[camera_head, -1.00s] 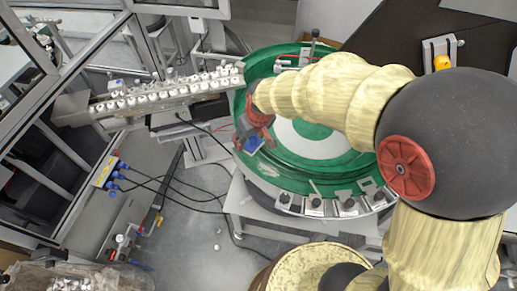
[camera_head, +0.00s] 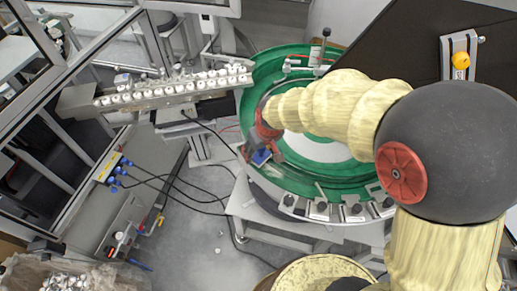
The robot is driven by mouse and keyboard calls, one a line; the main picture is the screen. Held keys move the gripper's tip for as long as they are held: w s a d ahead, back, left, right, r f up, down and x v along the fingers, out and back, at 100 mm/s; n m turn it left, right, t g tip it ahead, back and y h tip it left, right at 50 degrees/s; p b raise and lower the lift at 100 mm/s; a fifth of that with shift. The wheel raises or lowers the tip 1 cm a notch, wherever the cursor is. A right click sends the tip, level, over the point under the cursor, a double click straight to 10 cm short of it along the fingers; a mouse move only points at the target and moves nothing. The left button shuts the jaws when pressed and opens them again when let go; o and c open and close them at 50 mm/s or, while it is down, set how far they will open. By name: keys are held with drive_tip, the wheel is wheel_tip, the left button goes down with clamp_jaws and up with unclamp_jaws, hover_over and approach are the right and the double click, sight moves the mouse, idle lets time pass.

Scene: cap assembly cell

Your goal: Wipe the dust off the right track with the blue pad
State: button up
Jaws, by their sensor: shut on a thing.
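A blue pad (camera_head: 261,157) is held in my gripper (camera_head: 259,150), low over the left part of the green round bowl (camera_head: 340,178). The gripper is small and partly hidden by my wrist, but it is shut on the pad. I cannot tell whether the pad touches the green surface. A straight track (camera_head: 178,96) with rows of white caps runs left from the bowl. I cannot tell from this view which part is the right track. No dust shows clearly.
A row of metal brackets (camera_head: 319,210) lines the bowl's front rim. Black cables (camera_head: 190,185) lie on the floor left of the bowl.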

sight(279, 173)
drive_tip(key=shift+s+d+f, duration=0.1)
drive_tip(key=shift+s, duration=0.05)
idle(0.7)
drive_tip(key=shift+s+d, duration=1.4)
drive_tip(key=shift+s+d+b, duration=0.65)
drive_tip(key=shift+s+d, duration=1.05)
drive_tip(key=shift+s, duration=0.1)
drive_tip(key=shift+s+d, duration=0.4)
drive_tip(key=shift+c, duration=1.4)
